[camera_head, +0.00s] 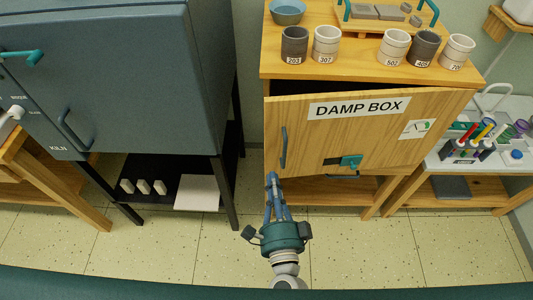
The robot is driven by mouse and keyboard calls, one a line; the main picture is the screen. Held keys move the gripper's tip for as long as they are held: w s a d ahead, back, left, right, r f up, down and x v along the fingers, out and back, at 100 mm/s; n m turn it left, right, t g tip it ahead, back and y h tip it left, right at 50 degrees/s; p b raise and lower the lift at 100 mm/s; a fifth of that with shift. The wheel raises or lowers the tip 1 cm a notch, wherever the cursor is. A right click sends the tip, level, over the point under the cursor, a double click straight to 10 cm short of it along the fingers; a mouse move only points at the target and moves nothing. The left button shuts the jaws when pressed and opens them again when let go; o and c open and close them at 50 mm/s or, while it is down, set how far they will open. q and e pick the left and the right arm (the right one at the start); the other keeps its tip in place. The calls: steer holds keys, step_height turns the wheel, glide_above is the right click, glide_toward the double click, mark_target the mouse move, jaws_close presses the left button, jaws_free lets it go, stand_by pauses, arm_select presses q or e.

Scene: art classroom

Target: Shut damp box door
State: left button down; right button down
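The damp box is a wooden cabinet (374,76) with a wooden door (315,135) labelled "DAMP BOX". The door stands slightly ajar, with a dark gap along its top edge, wider at the left. It has a blue vertical handle (283,148) near its left edge and a teal latch (350,161) at its lower middle. My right gripper (272,177) points up at the door's lower left corner, just below the handle. Its fingers come together at the tips, with nothing visible between them. Whether it touches the door cannot be told. My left gripper is out of view.
A blue-grey kiln (125,90) on a dark stand is at the left. Several numbered cups, such as a dark one (295,45), stand on the cabinet top. A white table (505,115) with tools is at the right. The tiled floor (400,248) in front is clear.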

mark_target(268, 148)
steer(key=w, duration=0.2)
steer(key=w+a, duration=0.1)
steer(key=w, duration=0.2)
steer(key=w+p, duration=0.1)
steer(key=w, duration=0.2)
steer(key=shift+w+a, duration=0.2)
